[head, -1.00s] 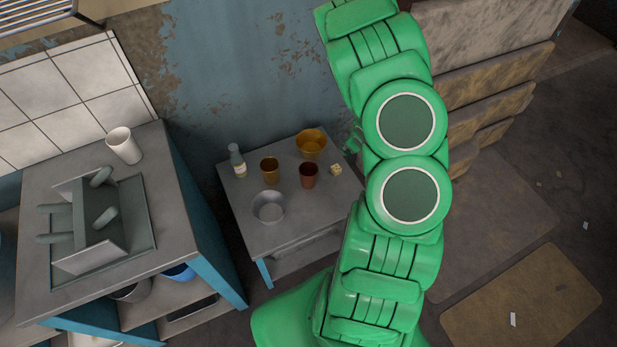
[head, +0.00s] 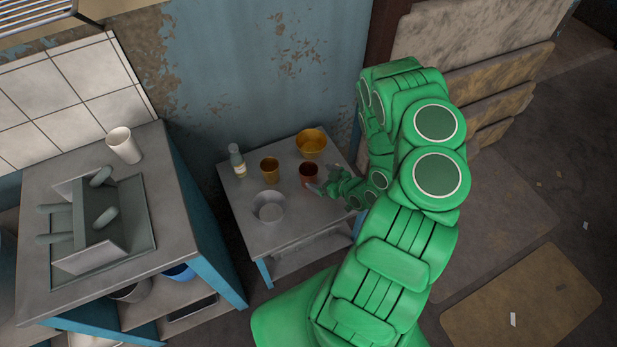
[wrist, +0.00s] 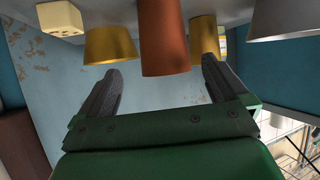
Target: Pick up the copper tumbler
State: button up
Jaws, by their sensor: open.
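The copper tumbler (head: 308,173) is a reddish-brown cup standing on the low grey table (head: 290,225), near its right side. In the wrist view, which appears upside down, the copper tumbler (wrist: 163,40) hangs from the top centre, between the lines of the two fingers. My gripper (head: 322,187) is just to the right of and in front of the tumbler in the head view. In the wrist view my gripper (wrist: 161,68) is open and empty, its fingertips spread either side of the tumbler's rim. I cannot tell whether they touch it.
A gold tumbler (head: 269,169) stands left of the copper one, an amber bowl (head: 311,144) behind, a bottle (head: 238,164) at far left and a metal bowl (head: 268,207) in front. A cream block (wrist: 62,19) shows in the wrist view. A blue wall backs the table.

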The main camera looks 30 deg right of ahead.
aim_at(314, 176)
jog(key=shift+a+t, duration=0.3)
jog(key=shift+a, duration=0.25)
jog(key=shift+w+a, duration=0.2)
jog(key=shift+w, duration=0.1)
jog(key=shift+x, duration=1)
jog(key=x, duration=0.4)
jog(key=shift+w+r, duration=0.25)
jog(key=shift+w, duration=0.15)
jog(key=shift+w+f, duration=0.2)
jog(key=shift+w, duration=0.15)
jog(key=shift+c, duration=0.2)
jog(key=c, duration=1)
jog(key=shift+r, duration=0.1)
jog(key=shift+c, duration=0.2)
